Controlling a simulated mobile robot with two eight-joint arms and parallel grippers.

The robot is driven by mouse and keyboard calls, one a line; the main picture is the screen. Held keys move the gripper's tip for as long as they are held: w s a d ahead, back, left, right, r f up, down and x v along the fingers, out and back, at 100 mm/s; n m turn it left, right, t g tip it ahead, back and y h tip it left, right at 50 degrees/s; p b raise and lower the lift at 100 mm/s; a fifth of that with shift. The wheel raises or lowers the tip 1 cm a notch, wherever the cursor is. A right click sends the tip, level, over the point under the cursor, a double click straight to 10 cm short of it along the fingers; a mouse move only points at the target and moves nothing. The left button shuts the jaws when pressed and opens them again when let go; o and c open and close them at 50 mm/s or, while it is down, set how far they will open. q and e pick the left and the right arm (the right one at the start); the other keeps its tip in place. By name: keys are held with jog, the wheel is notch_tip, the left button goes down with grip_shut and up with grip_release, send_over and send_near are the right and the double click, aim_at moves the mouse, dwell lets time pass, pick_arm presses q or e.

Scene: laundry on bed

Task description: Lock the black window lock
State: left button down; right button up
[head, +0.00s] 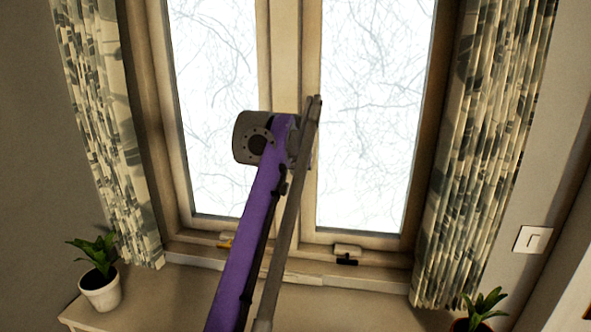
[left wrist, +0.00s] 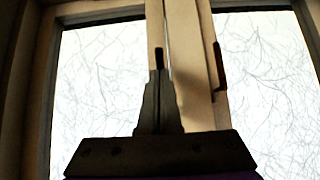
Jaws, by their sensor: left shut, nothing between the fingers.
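The black window lock (head: 346,261) is on the bottom frame of the right window pane, below a pale block (head: 347,250). In the left wrist view my left gripper (left wrist: 160,72) is shut and empty, pointing at the centre post. My right gripper is not in view.
A dark handle (left wrist: 218,66) is on the frame right of my left fingers. Patterned curtains hang at the left (head: 110,130) and right (head: 490,140). Potted plants stand at the left (head: 100,290) and lower right (head: 482,312). A sill (head: 330,282) runs below the window.

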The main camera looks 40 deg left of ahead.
pick_arm(q)
jog(key=shift+x, duration=1.2)
